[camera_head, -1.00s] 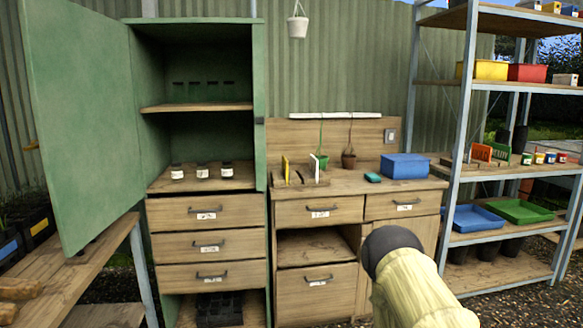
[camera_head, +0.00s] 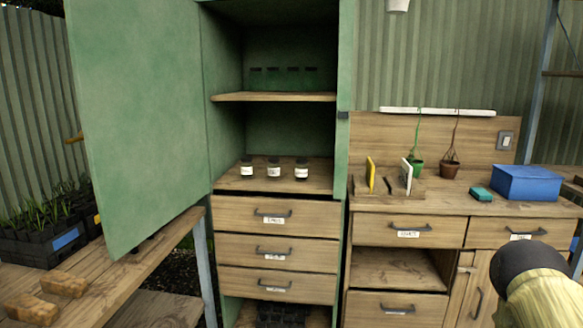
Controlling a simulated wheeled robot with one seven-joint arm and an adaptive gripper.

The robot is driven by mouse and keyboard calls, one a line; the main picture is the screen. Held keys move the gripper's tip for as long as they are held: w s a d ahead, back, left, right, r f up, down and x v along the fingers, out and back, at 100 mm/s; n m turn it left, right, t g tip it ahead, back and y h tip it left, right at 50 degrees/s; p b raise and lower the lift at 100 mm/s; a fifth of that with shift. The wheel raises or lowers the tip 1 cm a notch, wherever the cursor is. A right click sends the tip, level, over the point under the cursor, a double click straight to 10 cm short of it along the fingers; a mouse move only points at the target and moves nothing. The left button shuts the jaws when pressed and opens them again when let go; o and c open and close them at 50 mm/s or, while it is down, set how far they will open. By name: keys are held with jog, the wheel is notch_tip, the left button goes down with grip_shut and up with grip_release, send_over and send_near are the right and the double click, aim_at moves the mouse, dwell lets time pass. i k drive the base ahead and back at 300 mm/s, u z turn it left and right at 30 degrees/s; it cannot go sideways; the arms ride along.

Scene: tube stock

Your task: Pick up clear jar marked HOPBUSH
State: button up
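Three small dark-capped jars with white labels stand in a row on the lower shelf of the open green cabinet: a left jar (camera_head: 247,169), a middle jar (camera_head: 274,168) and a right jar (camera_head: 301,170). The label writing is too small to read, so I cannot tell which one is marked HOPBUSH. Part of my arm shows at the lower right, in front of the workbench and well apart from the jars. My gripper's fingers are not in view.
The cabinet's green door (camera_head: 135,120) stands open on the left. A wooden bench (camera_head: 150,262) with brown blocks (camera_head: 62,284) is at lower left. The workbench (camera_head: 440,203) on the right holds a blue box (camera_head: 526,183), potted plants and upright cards. Drawers (camera_head: 275,217) below the jars are shut.

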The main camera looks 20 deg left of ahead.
aim_at(301, 166)
jog(key=u, duration=0.55)
jog(key=i, duration=0.7)
jog(key=u, duration=0.75)
